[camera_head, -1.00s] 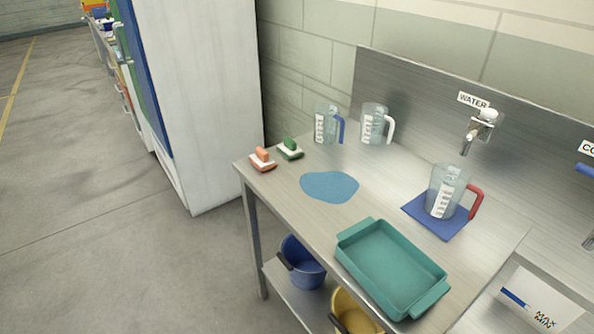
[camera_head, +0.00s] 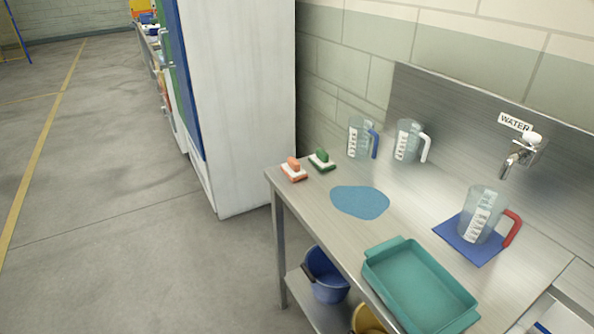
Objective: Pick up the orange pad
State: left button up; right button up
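The orange pad (camera_head: 293,170) sits at the left corner of the steel table (camera_head: 330,235). It has a pale layer and an upright orange grip on top. A similar green pad (camera_head: 321,160) sits just behind it to the right, close but apart. Neither of my grippers shows in the head view, so nothing is seen holding the pad.
A blue puddle-like patch (camera_head: 360,202) lies right of the pads. Jugs with blue (camera_head: 361,139) and white (camera_head: 408,141) handles stand behind. A red-handled jug (camera_head: 481,215) stands on a blue mat (camera_head: 457,246). A teal tray (camera_head: 418,290) is in front. A white cabinet (camera_head: 245,100) stands left; floor is open.

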aim_at(292, 170)
jog(key=i+j, duration=0.35)
jog(key=j, duration=0.15)
jog(key=i+j, duration=0.35)
jog(key=j, duration=0.15)
jog(key=i+j+z, duration=0.4)
jog(key=j, duration=0.15)
jog(key=j+z, duration=0.2)
